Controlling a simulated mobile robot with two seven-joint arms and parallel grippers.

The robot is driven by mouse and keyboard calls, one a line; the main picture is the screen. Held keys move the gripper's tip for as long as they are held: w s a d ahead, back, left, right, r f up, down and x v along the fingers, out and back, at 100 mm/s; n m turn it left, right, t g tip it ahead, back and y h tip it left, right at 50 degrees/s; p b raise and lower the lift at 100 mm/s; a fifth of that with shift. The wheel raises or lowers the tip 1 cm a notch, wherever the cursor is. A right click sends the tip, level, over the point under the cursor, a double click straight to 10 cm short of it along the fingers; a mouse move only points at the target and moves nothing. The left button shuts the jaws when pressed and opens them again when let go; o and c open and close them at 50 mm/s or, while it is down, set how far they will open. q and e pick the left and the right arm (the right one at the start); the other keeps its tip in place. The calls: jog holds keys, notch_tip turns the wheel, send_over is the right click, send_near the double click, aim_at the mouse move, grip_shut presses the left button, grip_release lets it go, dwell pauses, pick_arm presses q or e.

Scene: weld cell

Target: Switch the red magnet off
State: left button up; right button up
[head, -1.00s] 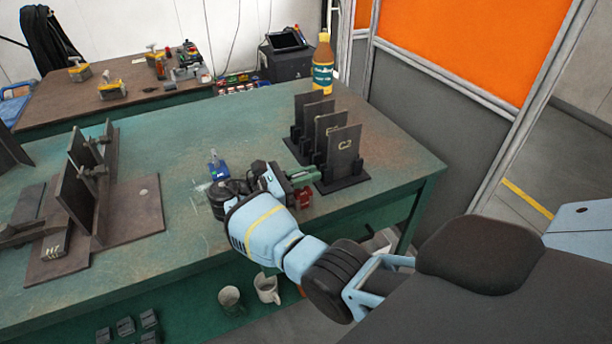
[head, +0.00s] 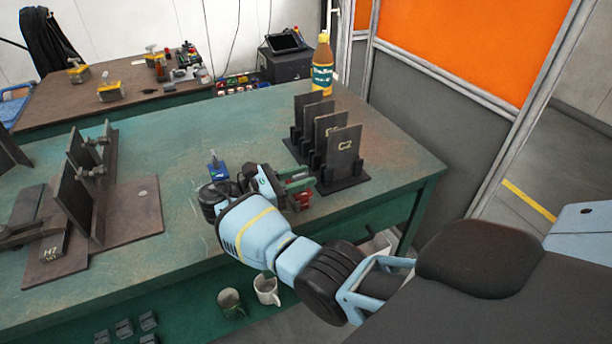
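The red magnet (head: 303,199) is a small red block on the green table, near its front right edge. My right gripper (head: 297,180) reaches over the table from the front, just above and beside the red magnet. Its two green fingers look spread apart with nothing seen between them. The gripper partly hides the magnet, so its switch and any contact cannot be made out. A small blue magnet (head: 217,169) stands further left on the table. My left gripper is not in view.
Upright dark plates in a rack (head: 345,182) stand close behind and right of the red magnet. A dark steel fixture (head: 130,215) lies at left. A bottle (head: 322,65) stands at the back edge. The middle of the green table (head: 150,150) is clear.

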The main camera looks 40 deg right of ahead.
aim_at(292, 181)
jog(key=b+v, duration=0.1)
jog(key=v, duration=0.3)
jog(key=shift+a+f, duration=0.1)
jog(key=shift+a, duration=0.1)
jog(key=shift+w+a+b, duration=0.2)
jog(key=shift+a+b, duration=0.1)
jog(key=shift+a, duration=0.5)
